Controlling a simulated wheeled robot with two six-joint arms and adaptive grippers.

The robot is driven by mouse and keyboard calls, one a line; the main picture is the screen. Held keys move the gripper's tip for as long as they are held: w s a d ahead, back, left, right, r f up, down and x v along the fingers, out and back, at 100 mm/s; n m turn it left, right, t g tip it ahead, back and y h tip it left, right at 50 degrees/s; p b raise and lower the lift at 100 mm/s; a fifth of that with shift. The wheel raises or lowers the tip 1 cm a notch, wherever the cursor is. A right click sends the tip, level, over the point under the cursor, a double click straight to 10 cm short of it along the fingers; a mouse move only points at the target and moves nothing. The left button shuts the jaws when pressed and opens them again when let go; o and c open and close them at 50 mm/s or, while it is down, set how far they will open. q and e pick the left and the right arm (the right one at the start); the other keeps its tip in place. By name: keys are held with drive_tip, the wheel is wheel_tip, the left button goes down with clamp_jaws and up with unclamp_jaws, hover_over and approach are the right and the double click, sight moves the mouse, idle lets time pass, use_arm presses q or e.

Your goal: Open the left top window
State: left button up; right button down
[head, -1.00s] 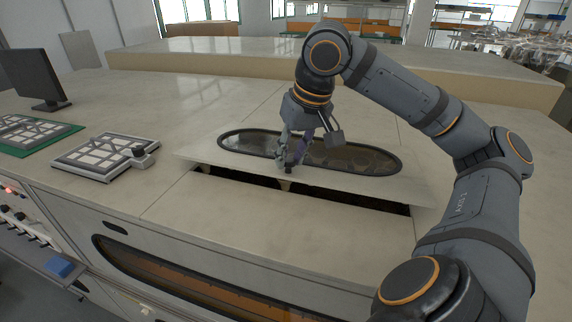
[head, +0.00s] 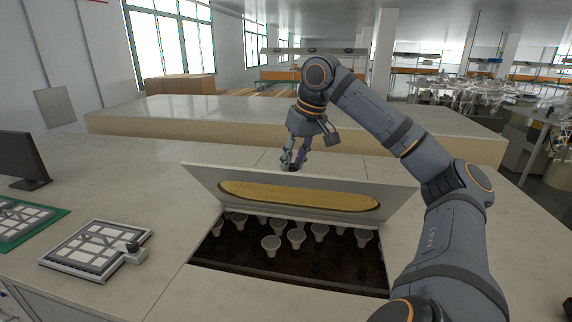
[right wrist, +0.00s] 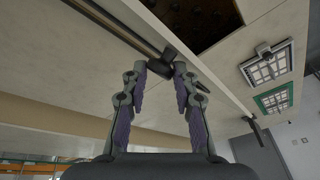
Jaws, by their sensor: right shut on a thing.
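The top window is a pale lid (head: 206,182) with a long rounded pane (head: 300,196). In the head view it stands raised and tilted over a dark opening (head: 235,251), where several white bulbs (head: 271,243) show. My right gripper (head: 292,166) is at the lid's raised edge, fingers pointing down and partly behind that edge. In the right wrist view its two fingers (right wrist: 166,72) are shut on a dark knob (right wrist: 160,65) by the lid's edge. The knob is mostly hidden in the head view. My left gripper is not in view.
A framed grid panel (head: 85,250) and a green-edged panel (head: 22,225) lie on the counter at the left, near a dark monitor (head: 25,165). A long raised counter (head: 240,114) runs behind.

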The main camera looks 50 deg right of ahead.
drive_tip(key=shift+w+d+r, duration=0.2)
drive_tip(key=shift+w+d, duration=0.1)
drive_tip(key=shift+d, duration=0.35)
